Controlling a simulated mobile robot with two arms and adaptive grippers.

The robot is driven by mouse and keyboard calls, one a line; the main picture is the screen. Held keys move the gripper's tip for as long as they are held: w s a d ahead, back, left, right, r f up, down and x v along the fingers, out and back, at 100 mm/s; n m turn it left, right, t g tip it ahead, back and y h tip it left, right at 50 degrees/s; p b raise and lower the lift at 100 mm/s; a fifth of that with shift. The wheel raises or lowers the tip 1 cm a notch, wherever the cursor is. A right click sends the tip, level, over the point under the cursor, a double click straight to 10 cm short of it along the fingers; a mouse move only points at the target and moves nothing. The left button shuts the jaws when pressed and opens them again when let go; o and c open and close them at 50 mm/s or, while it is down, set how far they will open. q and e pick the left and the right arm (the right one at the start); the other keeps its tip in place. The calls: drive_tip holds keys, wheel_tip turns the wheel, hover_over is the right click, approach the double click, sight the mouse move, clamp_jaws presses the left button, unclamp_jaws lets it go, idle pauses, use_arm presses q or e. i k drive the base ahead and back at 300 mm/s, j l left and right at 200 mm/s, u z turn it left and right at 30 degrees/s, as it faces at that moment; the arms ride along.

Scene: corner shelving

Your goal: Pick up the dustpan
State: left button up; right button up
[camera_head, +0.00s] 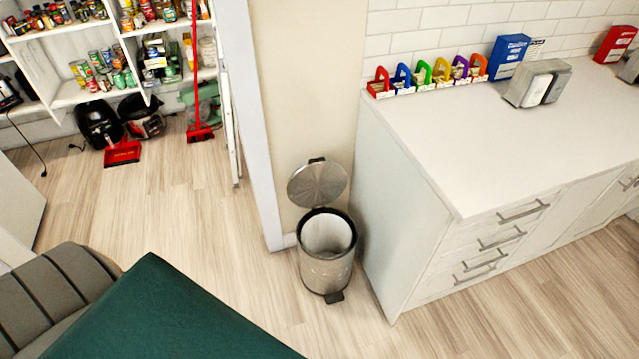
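A red dustpan (122,153) with pale lettering lies on the wood floor at the upper left, in front of the shelving. Black items stand right behind it, and I cannot make out a handle clearly. Neither of my grippers is in view.
A red broom (194,70) stands upright right of the dustpan, beside a green object (206,104). Shelving (98,97) holds cans and jars. A metal trash bin (327,268) with its lid up stands by a white counter (466,150). A green tabletop (160,320) and grey seat (55,295) fill the lower left. Floor between is clear.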

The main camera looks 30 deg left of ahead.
sight(110, 161)
drive_tip(key=u, duration=2.25)
drive_tip(key=z, duration=1.35)
drive_tip(key=i+j+u, duration=0.8)
drive_tip(key=i+u, duration=0.15)
drive_tip(key=i, duration=0.4)
drive_tip(key=i+u, duration=0.35)
drive_tip(key=i, duration=2.75)
